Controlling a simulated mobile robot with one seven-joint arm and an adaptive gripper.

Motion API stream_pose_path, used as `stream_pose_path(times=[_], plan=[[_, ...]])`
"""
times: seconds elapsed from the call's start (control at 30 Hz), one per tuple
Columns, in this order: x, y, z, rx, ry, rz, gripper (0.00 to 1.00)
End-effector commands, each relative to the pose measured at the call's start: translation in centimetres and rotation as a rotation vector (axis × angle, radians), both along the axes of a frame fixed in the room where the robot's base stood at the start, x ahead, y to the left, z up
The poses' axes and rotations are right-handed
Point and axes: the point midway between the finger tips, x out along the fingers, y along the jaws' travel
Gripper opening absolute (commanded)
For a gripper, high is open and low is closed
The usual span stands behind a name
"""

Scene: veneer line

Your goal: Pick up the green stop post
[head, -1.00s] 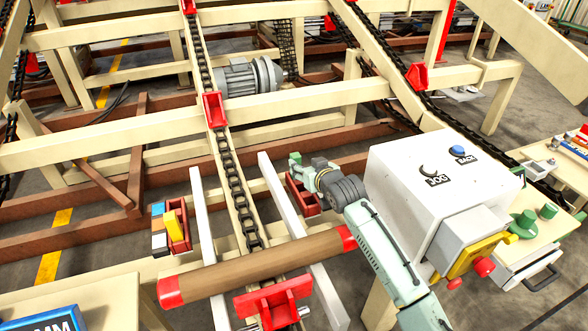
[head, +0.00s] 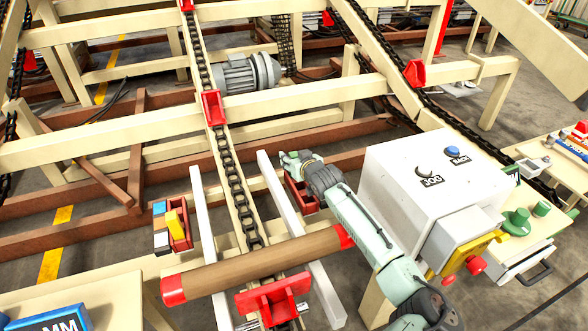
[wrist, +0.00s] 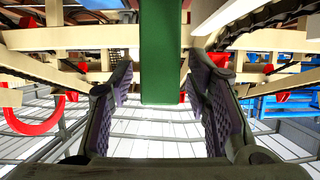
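The green stop post (wrist: 161,50) is a plain green bar in the wrist view, running down from the top edge between my two fingertips. My gripper (wrist: 162,75) is open, with a dark finger on each side of the post and a visible gap to each. In the head view my gripper (head: 293,162) is at the end of my arm, over a small red holder (head: 300,194) beside the white rail. I cannot make out the post there; my gripper and wrist cover much of that spot.
A white control box (head: 420,185) stands close to the right of my arm. A brown roller with red ends (head: 250,262) lies across the rails below. A red holder with coloured blocks (head: 178,230) is at left. A cream table (head: 535,235) with green knobs is at right.

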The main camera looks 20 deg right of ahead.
Motion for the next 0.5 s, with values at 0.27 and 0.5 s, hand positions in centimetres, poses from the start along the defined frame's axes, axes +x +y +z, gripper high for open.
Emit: stream_pose_path(times=[0.27,0.5], plan=[[-0.02,-0.01,0.02,0.000,0.000,0.000,0.24],[-0.02,-0.01,0.02,0.000,0.000,0.000,0.08]])
